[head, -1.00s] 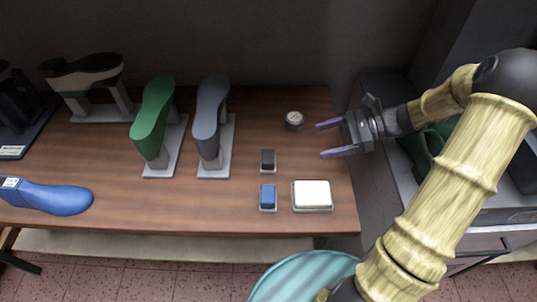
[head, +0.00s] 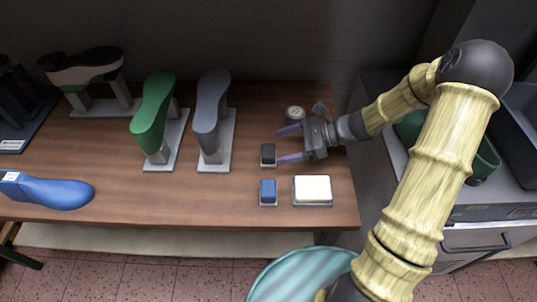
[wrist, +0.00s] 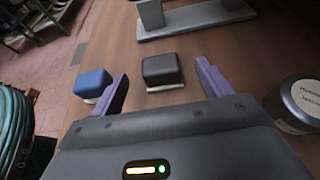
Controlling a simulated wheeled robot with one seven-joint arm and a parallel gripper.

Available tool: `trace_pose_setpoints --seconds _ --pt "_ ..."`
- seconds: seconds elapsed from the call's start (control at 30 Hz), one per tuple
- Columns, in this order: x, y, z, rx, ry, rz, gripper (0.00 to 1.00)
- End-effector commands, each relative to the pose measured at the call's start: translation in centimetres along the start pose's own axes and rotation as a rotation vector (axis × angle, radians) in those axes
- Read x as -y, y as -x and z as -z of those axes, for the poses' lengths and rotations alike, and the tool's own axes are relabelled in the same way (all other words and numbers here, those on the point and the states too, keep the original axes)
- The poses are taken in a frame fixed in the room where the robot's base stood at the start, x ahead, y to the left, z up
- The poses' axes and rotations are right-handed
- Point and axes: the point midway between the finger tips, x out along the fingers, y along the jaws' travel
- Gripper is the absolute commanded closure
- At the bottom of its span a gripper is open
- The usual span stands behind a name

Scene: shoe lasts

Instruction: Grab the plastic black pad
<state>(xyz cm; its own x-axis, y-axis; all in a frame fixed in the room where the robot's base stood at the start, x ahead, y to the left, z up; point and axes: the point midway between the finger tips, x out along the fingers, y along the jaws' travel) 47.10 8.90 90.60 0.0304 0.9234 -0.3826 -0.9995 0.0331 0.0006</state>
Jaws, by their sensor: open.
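The black pad (head: 268,154) is a small dark block on a pale base, lying on the wooden table right of the grey shoe last. It also shows in the wrist view (wrist: 162,70), ahead of my fingers and roughly between their lines. My gripper (head: 284,145) is open and empty, with its two purple fingers pointing left toward the pad. In the wrist view my gripper (wrist: 162,85) has one finger on each side of the pad's direction. I cannot tell whether the lower finger touches the pad.
A blue pad (head: 268,191) lies just in front of the black one, beside a white pad (head: 312,189). A round tin (head: 295,114) stands close behind my gripper. Grey (head: 211,110) and green (head: 155,115) lasts stand left. A blue last (head: 50,191) lies at far left.

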Motion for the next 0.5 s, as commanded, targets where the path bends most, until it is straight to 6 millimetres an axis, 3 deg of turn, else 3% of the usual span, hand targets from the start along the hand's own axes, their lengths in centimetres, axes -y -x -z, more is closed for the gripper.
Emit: trace_pose_setpoints --seconds 0.37,0.5 --pt "0.0 -0.4 0.0 0.0 0.0 0.001 0.22" --pt "-0.1 -1.7 0.2 0.002 -0.002 -0.003 0.22"
